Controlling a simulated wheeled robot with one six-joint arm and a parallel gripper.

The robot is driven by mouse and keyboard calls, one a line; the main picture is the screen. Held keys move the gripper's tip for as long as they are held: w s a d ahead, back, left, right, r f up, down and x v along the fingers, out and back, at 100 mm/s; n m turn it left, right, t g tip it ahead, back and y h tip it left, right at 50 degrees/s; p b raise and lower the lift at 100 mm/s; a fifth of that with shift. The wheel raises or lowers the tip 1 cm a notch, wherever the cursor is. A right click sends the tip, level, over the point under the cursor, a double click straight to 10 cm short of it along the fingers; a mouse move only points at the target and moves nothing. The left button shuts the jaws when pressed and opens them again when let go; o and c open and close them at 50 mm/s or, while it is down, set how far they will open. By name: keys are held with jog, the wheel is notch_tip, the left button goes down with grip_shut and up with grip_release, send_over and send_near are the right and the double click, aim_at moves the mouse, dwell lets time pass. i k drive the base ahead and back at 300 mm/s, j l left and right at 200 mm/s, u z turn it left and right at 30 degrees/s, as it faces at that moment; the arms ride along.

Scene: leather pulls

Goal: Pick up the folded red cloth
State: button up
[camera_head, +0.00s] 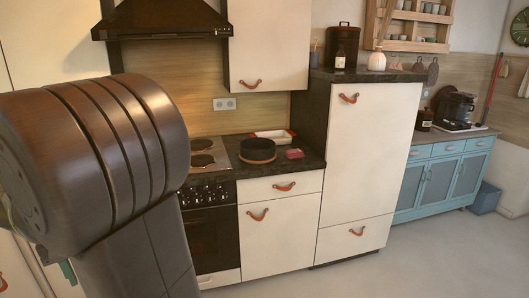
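A small folded red cloth (294,154) lies on the dark countertop (312,162), near its right end. It sits just right of a round black pan (257,149), close to the side of the tall cabinet. My arm fills the left of the picture, close to the camera. My gripper itself does not show, so its state and its distance from the cloth cannot be seen.
A white tray with red ends (271,135) lies behind the pan. A stove with hotplates (205,155) is left of it. The tall white cabinet (368,150) bounds the counter on the right. The floor (400,265) in front is clear.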

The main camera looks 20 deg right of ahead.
aim_at(293, 153)
jog(key=i+l+z, duration=0.15)
jog(key=i+l, duration=0.75)
jog(key=l, duration=0.2)
jog(key=i+l+z, duration=0.2)
jog(key=i+l, duration=0.75)
jog(key=i+l+z, duration=0.15)
jog(key=i+l, duration=0.7)
jog(key=i, duration=0.15)
